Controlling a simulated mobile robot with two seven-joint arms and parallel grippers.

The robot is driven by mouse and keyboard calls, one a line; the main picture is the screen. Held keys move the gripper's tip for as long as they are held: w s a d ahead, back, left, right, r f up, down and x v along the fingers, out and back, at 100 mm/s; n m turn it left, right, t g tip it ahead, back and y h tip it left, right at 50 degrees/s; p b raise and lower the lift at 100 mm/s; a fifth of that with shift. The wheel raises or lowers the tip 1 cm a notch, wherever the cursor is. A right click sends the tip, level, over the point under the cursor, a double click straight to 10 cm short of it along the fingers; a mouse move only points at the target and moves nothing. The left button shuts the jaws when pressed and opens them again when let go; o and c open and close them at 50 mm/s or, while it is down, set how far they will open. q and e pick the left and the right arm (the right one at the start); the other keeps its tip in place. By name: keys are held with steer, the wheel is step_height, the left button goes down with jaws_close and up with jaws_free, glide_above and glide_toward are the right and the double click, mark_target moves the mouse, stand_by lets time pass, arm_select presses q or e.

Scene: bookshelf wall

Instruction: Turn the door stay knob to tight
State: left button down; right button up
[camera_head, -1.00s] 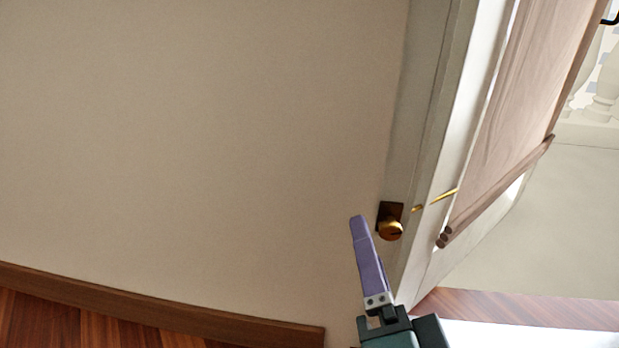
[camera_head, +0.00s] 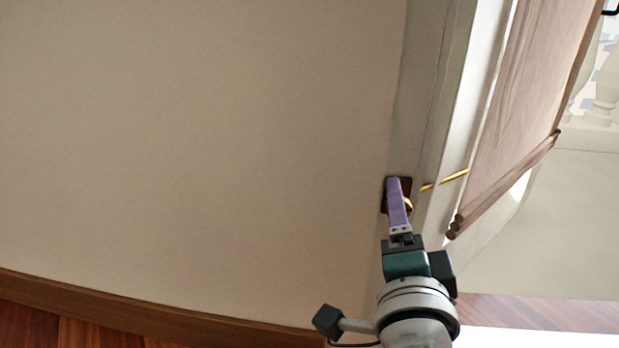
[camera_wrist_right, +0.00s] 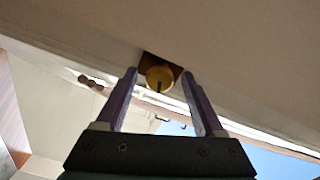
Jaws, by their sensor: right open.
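The door stay knob is a round brass knob with a dark mark on its face, on a dark square plate (camera_head: 405,184) fixed to the wall beside the door frame. In the head view, most of the knob (camera_head: 408,204) is hidden behind my right gripper (camera_head: 394,184). In the right wrist view the knob (camera_wrist_right: 160,78) shows between the two purple fingers of the gripper (camera_wrist_right: 161,80), which is open with a gap on both sides. The dark mark points down in that view. I cannot tell how far the fingertips reach around it. My left gripper is not in view.
A thin brass rod (camera_head: 454,175) runs from near the plate toward the door. The plain wall (camera_head: 200,150) on the left is clear. A wooden baseboard (camera_head: 150,316) runs along the floor.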

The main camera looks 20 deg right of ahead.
jaws_close()
stand_by(0.6)
